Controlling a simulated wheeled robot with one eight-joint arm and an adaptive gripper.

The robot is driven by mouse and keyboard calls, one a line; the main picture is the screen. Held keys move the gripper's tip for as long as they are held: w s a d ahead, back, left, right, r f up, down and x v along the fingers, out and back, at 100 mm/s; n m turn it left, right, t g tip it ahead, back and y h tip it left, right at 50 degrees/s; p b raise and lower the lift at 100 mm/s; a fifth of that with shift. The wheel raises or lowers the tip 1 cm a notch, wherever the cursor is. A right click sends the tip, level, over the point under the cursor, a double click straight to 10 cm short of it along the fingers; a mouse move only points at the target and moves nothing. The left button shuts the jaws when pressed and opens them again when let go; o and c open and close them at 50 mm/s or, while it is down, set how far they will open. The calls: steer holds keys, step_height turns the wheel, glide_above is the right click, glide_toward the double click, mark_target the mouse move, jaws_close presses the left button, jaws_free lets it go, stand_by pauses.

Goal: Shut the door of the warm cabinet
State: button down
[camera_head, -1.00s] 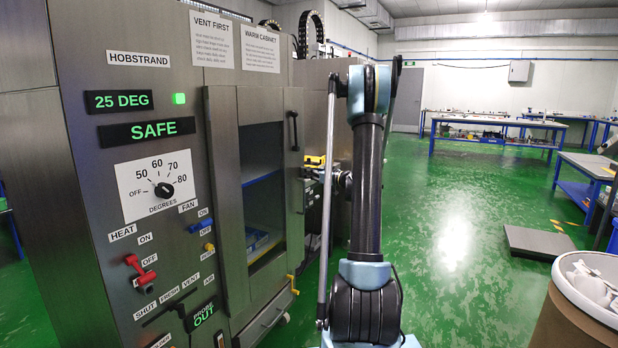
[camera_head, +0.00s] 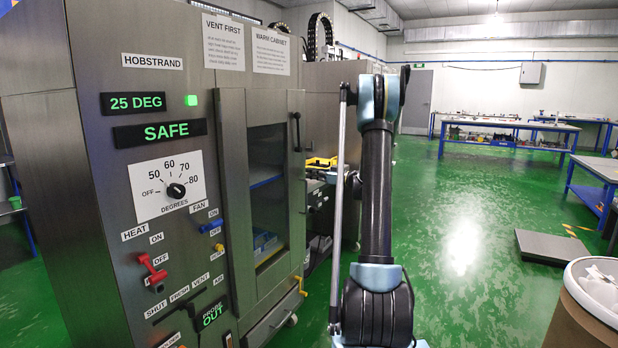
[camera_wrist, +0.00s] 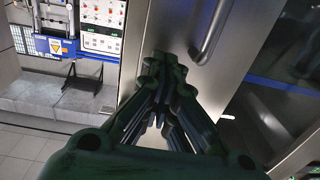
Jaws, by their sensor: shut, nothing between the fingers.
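The warm cabinet (camera_head: 110,200) is a steel unit on the left of the head view. Its door (camera_head: 232,200) has a steel frame, a dark glass window and an upright dark handle (camera_head: 296,132) at its right edge. The door looks close to the cabinet front; I cannot tell whether a gap is left. In the wrist view, the door (camera_wrist: 165,25) and its bar handle (camera_wrist: 212,32) are just beyond my gripper (camera_wrist: 163,65). My gripper is shut and empty, with its fingertips by the steel face left of the handle; contact is unclear. The head view hides my gripper behind my arm.
The control panel has a dial (camera_head: 176,190), a red heat lever (camera_head: 152,270) and a blue fan switch (camera_head: 211,226). A yellow catch (camera_head: 300,286) is low at the door. A drum (camera_head: 585,318) and a floor plate (camera_head: 548,245) are at right. Green floor between is clear.

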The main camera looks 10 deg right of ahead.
steer(key=v, duration=1.1)
steer(key=s+a+f+m+g+h, duration=0.1)
steer(key=s+a+m+g+h, duration=0.35)
steer(key=s, duration=0.85)
steer(key=s+a+m+g+h, duration=0.15)
steer(key=s+a, duration=0.55)
steer(key=s, duration=0.7)
steer(key=s+d+f+m+h, duration=0.1)
steer(key=s+d+f+h, duration=0.1)
steer(key=s, duration=0.6)
steer(key=s+d+f+m+g+h, duration=0.1)
steer(key=s+d+f+m+h, duration=0.1)
steer(key=s+f, duration=0.4)
steer(key=s+d+f+m+h, duration=0.2)
steer(key=s+f+h, duration=0.3)
steer(key=s, duration=0.7)
steer(key=shift+d+g, duration=0.4)
steer(key=shift+d, duration=0.45)
steer(key=shift+s+f, duration=0.1)
steer(key=shift+s, duration=0.05)
steer(key=shift+w+f, duration=0.2)
steer(key=shift+w, duration=0.25)
